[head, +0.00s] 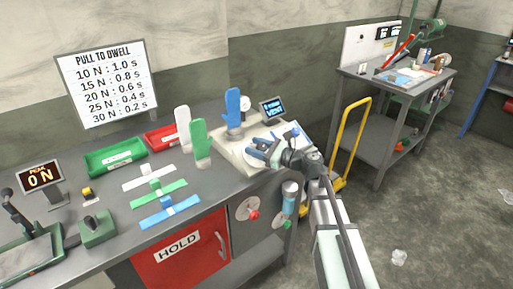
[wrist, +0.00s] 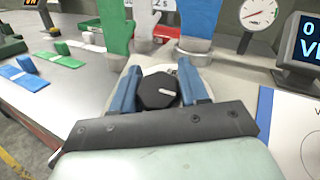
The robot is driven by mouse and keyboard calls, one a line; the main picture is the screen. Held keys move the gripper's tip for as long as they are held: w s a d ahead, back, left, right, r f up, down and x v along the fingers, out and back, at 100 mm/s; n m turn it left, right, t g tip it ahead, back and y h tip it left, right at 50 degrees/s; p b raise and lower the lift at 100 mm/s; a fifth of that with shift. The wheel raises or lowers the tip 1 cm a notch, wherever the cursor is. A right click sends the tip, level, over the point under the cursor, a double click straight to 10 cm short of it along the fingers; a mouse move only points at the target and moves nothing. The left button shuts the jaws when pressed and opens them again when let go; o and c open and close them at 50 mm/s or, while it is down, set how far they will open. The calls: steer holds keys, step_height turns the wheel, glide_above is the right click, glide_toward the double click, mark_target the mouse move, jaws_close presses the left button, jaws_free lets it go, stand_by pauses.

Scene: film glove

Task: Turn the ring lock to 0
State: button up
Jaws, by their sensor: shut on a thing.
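The ring lock appears as a black faceted knob (wrist: 157,93) with a white pointer mark, on a pale round base in the wrist view. The mark points roughly to the right. My gripper (wrist: 160,78) has its two blue fingers on either side of the knob and is shut on it. Any scale or numbers around the knob are mostly hidden by the fingers. In the head view my gripper (head: 262,148) is over the pale machine (head: 225,153) on the bench, and the knob cannot be made out there.
A small display (head: 272,110) reads VENT behind my gripper. A blue glove form (head: 233,105) and a round gauge (wrist: 260,14) stand close behind. Green (head: 200,143) and white (head: 183,128) glove forms stand left. Green and red trays lie farther left along the bench.

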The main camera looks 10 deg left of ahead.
steer(key=shift+n+g, duration=0.5)
steer(key=n+g, duration=0.3)
steer(key=g, duration=0.1)
steer(key=shift+n, duration=0.4)
steer(key=n+g, duration=0.2)
steer(key=n+g+h, duration=0.1)
steer(key=n+g, duration=0.1)
steer(key=shift+s+f, duration=0.15)
steer(key=shift+s, duration=0.1)
steer(key=n+g+h, duration=0.1)
steer(key=n, duration=0.1)
steer(key=n+g+h, duration=0.2)
steer(key=s+n+g+h, duration=0.1)
steer(key=n, duration=0.1)
steer(key=shift+d+f+g+h, duration=0.2)
steer(key=shift+g+h, duration=0.1)
steer(key=shift+g, duration=0.1)
steer(key=o, duration=1)
steer(key=shift+c, duration=0.2)
